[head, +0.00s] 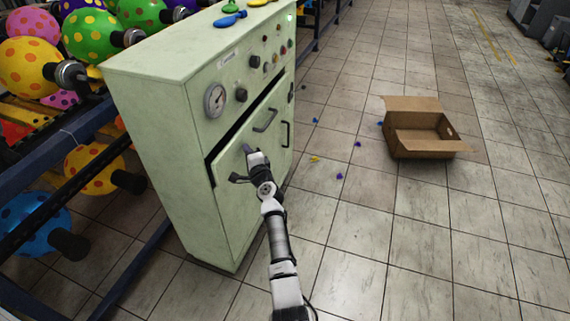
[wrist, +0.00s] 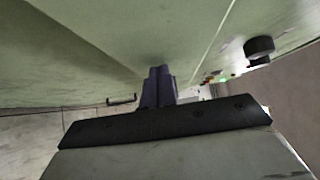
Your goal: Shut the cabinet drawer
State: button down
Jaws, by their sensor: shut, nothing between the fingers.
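The pale green cabinet (head: 205,220) stands left of centre in the head view. Its drawer (head: 240,150) has a dark gap along its top edge, so it is partly open and its front leans outward. A dark handle (head: 265,121) is on the drawer front. My gripper (head: 248,150) is shut and empty, with its fingertips at the drawer front, left of the handle. In the wrist view the dark closed fingers (wrist: 159,85) point at the green surface; whether they touch it I cannot tell.
Deflated balloons (head: 230,19) lie on the cabinet top. A rack with printed balloons (head: 92,33) stands close on the left. An open cardboard box (head: 420,140) sits on the tiled floor at the right, with small coloured bits nearby. The floor in front is mostly clear.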

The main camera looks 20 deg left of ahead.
aim_at(239, 150)
jog(key=a, duration=0.3)
jog(key=shift+a+r, duration=0.1)
jog(key=shift+a, duration=0.15)
jog(key=shift+a, duration=0.15)
